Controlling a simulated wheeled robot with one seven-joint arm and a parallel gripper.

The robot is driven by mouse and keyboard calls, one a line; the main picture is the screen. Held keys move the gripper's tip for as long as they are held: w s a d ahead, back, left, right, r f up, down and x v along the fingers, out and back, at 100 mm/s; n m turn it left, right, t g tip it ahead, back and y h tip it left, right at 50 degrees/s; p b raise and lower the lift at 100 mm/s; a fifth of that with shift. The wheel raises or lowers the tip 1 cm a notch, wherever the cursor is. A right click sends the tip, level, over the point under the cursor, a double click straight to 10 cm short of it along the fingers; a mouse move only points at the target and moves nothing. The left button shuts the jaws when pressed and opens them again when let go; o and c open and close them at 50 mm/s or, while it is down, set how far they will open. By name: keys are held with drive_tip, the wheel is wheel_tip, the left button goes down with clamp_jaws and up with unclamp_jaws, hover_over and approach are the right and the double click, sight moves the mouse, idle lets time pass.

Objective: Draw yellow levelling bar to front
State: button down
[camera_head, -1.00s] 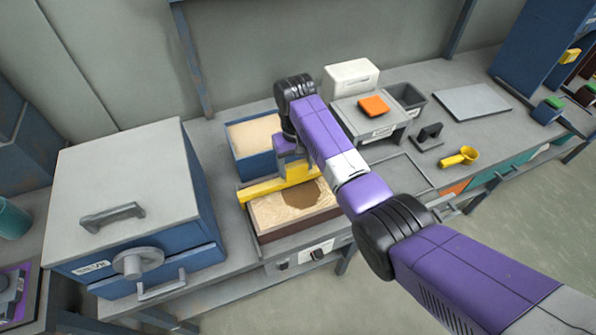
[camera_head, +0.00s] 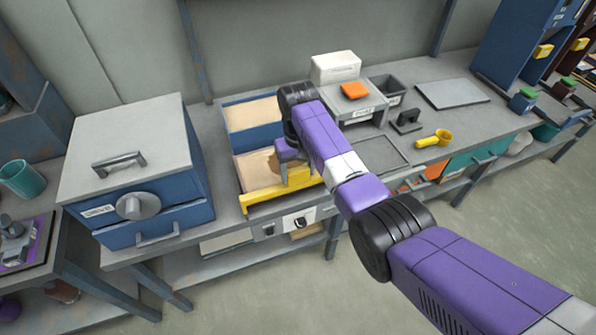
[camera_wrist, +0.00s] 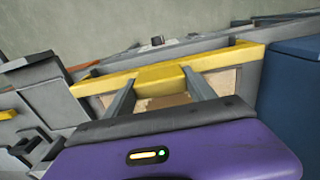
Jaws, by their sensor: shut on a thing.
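The yellow levelling bar (camera_head: 270,200) lies across the front edge of a tray of tan sand (camera_head: 257,169) in the head view. In the wrist view the bar (camera_wrist: 215,62) spans the picture, with its raised middle block between my two fingers. My gripper (camera_wrist: 160,82) is shut on that block. In the head view my gripper (camera_head: 295,178) stands above the bar's right half, and my arm hides part of the tray and the bar's right end. The sand behind the bar looks mostly flat, with a darker patch near my gripper.
A blue oven-like box (camera_head: 135,165) with handles stands close left of the tray. A second sand bin (camera_head: 252,122) sits behind it. To the right are a stand with an orange block (camera_head: 354,90), a dark bin (camera_head: 387,89) and a yellow scoop (camera_head: 434,138).

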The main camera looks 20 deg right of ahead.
drive_tip(key=shift+s, duration=0.2)
drive_tip(key=shift+c, duration=1.6)
unclamp_jaws()
drive_tip(key=shift+r+b, duration=0.4)
drive_tip(key=shift+r, duration=3.5)
